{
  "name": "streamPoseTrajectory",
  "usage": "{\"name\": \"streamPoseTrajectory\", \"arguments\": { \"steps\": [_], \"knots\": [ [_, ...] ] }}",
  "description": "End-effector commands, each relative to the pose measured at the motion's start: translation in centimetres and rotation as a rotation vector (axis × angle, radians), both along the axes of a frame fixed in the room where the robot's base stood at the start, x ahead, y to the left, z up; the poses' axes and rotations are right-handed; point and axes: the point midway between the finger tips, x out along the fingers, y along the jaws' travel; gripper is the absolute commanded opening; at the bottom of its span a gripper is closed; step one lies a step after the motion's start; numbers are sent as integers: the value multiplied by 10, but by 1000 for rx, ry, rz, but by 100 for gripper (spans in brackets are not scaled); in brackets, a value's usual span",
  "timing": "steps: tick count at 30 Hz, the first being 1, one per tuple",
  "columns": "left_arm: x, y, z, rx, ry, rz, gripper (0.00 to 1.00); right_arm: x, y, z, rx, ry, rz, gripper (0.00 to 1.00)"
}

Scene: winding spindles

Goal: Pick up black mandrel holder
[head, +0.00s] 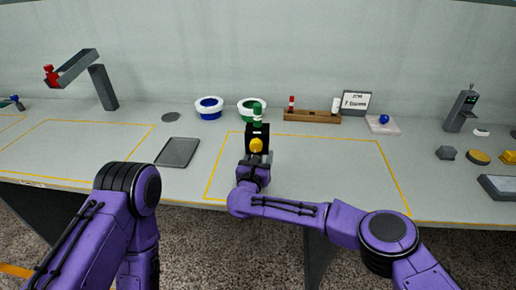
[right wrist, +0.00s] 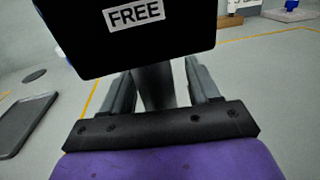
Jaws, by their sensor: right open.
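The black mandrel holder (head: 257,133) stands upright near the left part of the yellow-outlined area in the head view. The right fingers (right wrist: 157,85) are open on either side of a dark grey stem below the block. Contact cannot be told. My left arm shows, but its gripper is out of view.
A dark flat tray (head: 178,152) lies to the left. Blue (head: 209,108) and green (head: 245,103) ringed white dishes stand behind. A wooden rack (head: 312,116) and a sign (head: 355,102) are at the back. The outlined area right of the holder is clear.

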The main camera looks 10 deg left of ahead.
Motion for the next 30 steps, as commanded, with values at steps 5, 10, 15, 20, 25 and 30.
{"name": "streamPoseTrajectory", "arguments": {
  "steps": [5,10,15,20,25,30],
  "knots": [
    [0,0,0,0,0,0,59,1,0,0,1,0,0,61],
    [0,0,0,0,0,0,59,1,0,0,0,0,0,19],
    [0,0,0,0,0,0,59,1,0,1,1,-3,1,0],
    [0,0,0,0,0,0,59,1,0,2,1,-3,1,0],
    [0,0,-5,0,0,0,59,2,0,9,1,-5,1,0],
    [0,0,-15,0,0,0,59,2,0,27,2,-7,1,0]
  ]
}}
